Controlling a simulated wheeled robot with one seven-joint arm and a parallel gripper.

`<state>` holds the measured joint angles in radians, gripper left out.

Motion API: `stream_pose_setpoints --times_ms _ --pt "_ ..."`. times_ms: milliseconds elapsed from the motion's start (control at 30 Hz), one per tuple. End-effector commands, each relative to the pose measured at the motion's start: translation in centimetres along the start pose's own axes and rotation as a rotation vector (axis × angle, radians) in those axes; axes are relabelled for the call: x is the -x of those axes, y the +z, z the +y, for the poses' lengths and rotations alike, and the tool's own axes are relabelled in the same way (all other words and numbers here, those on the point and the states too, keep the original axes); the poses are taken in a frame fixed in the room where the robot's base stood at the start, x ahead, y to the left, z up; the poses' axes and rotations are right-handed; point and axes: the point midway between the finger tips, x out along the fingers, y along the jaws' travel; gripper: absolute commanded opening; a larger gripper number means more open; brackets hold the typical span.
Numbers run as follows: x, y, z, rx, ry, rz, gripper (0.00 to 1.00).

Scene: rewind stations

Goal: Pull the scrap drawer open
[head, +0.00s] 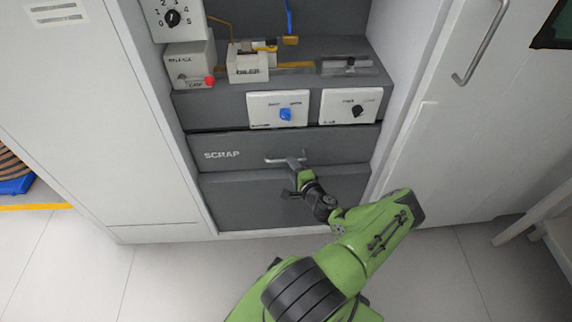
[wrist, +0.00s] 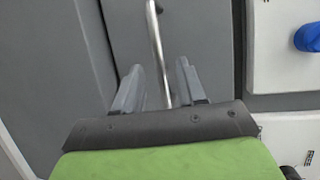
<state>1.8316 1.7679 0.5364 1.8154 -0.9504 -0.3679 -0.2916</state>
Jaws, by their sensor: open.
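The scrap drawer (head: 240,146) is a dark grey front labelled SCRAP, low in the cabinet, and it looks flush with the cabinet. Its bar handle (head: 272,160) is light metal, partly hidden by my gripper in the head view. My gripper (head: 294,165) is at the handle. In the wrist view the handle (wrist: 158,45) runs between the two grey fingers of my gripper (wrist: 160,82), with a gap visible on each side. The fingers are open. I cannot tell whether either finger touches the bar.
Above the drawer are two white panels with a blue knob (head: 286,114) and a black knob (head: 357,110). A grey panel (head: 240,195) lies below the drawer. A white door with a long handle (head: 480,45) stands at right. The floor (head: 170,280) at left is clear.

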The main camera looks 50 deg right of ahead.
Motion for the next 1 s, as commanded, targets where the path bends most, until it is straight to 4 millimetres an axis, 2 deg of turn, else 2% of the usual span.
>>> stream_pose_setpoints --times_ms 33,100,200,533,800,1000 --pt "-1.3 0.0 0.3 0.004 -0.002 -0.001 0.4" --pt "-2.6 0.0 0.3 0.003 -0.001 0.0 0.4" --pt "-3.9 0.0 0.2 0.002 0.0 -0.001 0.4" --pt "-4.5 0.0 0.0 0.0 0.002 0.0 0.4" --pt "-4.5 0.0 0.0 0.0 0.002 -0.001 0.0" --pt "-4.5 0.0 0.1 0.0 0.002 -0.001 0.0"
